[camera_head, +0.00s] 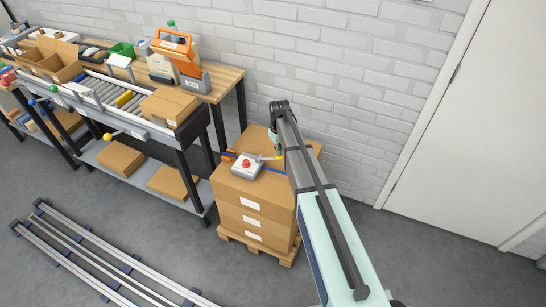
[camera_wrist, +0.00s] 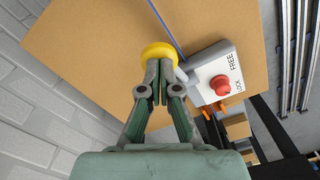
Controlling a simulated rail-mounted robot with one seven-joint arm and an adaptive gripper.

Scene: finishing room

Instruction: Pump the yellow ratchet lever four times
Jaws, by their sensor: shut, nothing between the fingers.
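The ratchet is a light grey housing (camera_head: 246,166) on top of a stack of cartons, with a red knob (camera_wrist: 220,85) and the words FREE and LOCK beside the knob. Its lever ends in a round yellow knob (camera_wrist: 157,49); a small part of the yellow knob also shows in the head view (camera_head: 280,155), beside my arm. My gripper (camera_wrist: 158,72) is shut and empty, its fingertips overlapping the near side of the yellow knob in the wrist view. I cannot tell whether they touch it. Much of the lever's shaft is hidden behind the fingers.
The carton stack (camera_head: 252,207) stands on a wooden pallet (camera_head: 258,246), with a blue strap (camera_wrist: 165,25) across its top. A white brick wall (camera_head: 345,75) is close behind. A roller conveyor (camera_head: 110,95) with cartons stands left. Long rails (camera_head: 90,262) lie on the floor.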

